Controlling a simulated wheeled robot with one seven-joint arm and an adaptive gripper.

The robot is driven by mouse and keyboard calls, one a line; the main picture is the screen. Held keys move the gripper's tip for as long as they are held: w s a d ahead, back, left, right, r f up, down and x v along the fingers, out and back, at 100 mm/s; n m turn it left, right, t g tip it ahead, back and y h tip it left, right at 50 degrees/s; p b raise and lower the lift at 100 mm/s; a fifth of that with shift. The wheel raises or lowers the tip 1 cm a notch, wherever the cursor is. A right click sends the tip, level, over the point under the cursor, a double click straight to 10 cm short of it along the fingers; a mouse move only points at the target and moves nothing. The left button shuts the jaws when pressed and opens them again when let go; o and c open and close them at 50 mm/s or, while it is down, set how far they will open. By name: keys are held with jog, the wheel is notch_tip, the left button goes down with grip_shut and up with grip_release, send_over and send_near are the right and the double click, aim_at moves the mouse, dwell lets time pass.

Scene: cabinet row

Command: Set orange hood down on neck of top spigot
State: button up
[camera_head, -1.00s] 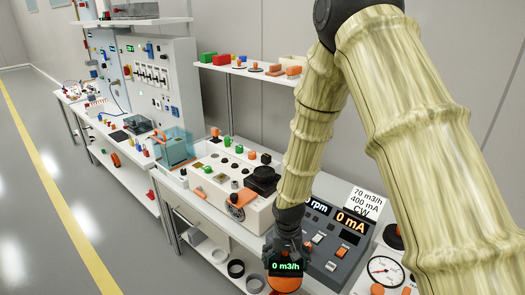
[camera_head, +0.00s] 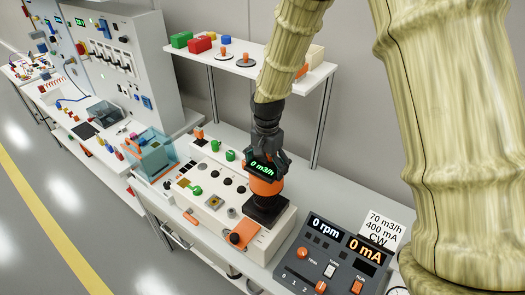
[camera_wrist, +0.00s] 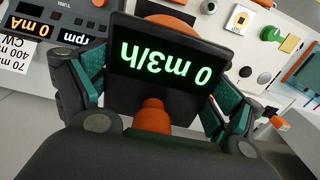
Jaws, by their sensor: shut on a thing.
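The orange hood (camera_head: 266,186) has a dark display reading 0 m3/h. In the head view my gripper (camera_head: 266,160) is shut on it from above. The hood looks roughly upright over a black square base (camera_head: 270,209) on the white panel box. The spigot neck is hidden under the hood, and I cannot tell whether the hood touches it. In the wrist view the display lies between the teal-padded fingers of my gripper (camera_wrist: 156,92), with an orange part of the hood (camera_wrist: 152,118) below it.
The white panel box (camera_head: 208,215) carries several knobs and an orange lever (camera_head: 242,236) at its front. A grey rpm/mA console (camera_head: 328,262) stands to the right. A clear teal-sided box (camera_head: 150,155) stands to the left. A shelf (camera_head: 290,75) is behind.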

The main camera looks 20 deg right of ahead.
jog(key=shift+s+f+b, duration=0.15)
jog(key=shift+s+b, duration=0.25)
jog(key=shift+s, duration=0.1)
jog(key=shift+s+a+f, duration=0.1)
jog(key=shift+f, duration=0.1)
jog(key=shift+w+f+b, duration=0.25)
jog(key=shift+f+b, duration=0.2)
jog(key=shift+f, duration=0.2)
jog(key=shift+w+f+b, duration=0.2)
jog(key=shift+f+b, duration=0.25)
jog(key=shift+f, duration=0.15)
notch_tip(320, 180, down, 4)
jog(key=shift+s+r+b, duration=0.15)
jog(key=shift+r+b, duration=0.1)
jog(key=shift+b, duration=0.7)
jog(key=shift+s+f, duration=0.1)
jog(key=shift+f, duration=0.45)
jog(key=shift+f+b, duration=0.45)
jog(key=shift+f, duration=0.15)
jog(key=shift+r, duration=0.1)
